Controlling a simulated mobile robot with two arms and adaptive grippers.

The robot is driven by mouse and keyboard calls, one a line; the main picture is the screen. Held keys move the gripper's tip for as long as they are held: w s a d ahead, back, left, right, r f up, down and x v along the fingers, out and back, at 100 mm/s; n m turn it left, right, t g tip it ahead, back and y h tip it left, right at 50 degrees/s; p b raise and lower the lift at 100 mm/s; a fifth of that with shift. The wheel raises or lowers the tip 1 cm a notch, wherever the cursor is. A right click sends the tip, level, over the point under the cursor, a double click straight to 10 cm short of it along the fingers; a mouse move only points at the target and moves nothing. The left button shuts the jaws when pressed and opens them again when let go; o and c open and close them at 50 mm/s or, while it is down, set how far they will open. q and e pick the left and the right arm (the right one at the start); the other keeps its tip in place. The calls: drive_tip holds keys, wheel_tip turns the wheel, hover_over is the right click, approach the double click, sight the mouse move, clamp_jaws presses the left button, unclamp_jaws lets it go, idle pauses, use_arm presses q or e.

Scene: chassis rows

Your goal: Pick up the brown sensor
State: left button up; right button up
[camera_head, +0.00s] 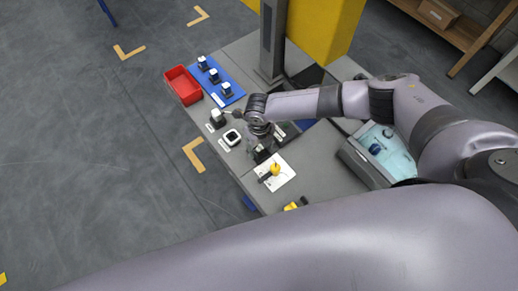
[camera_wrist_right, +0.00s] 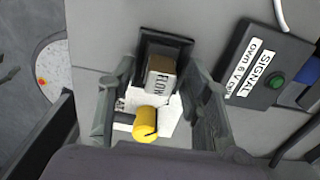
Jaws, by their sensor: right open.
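The brown sensor (camera_wrist_right: 160,70) is a small box with a brown top and a white label reading "FLOW". It sits in a dark holder (camera_wrist_right: 150,43) in the right wrist view, between and beyond my right gripper's fingers (camera_wrist_right: 165,108). The fingers are spread to either side, and I cannot tell whether they touch it. In the head view my right gripper (camera_head: 262,152) points down over the table, and I cannot make out the sensor beneath it. My left gripper is not in view.
A yellow part (camera_wrist_right: 146,122) lies near the fingers; it also shows on a white sheet (camera_head: 285,184). A SIGNAL box (camera_wrist_right: 262,70) with a green button stands to the right. A red bin (camera_head: 182,87) and blue rack (camera_head: 223,82) stand farther back, beside a dark column (camera_head: 271,40).

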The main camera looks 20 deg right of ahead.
drive_tip(key=shift+f, duration=0.15)
clamp_jaws()
idle(0.5)
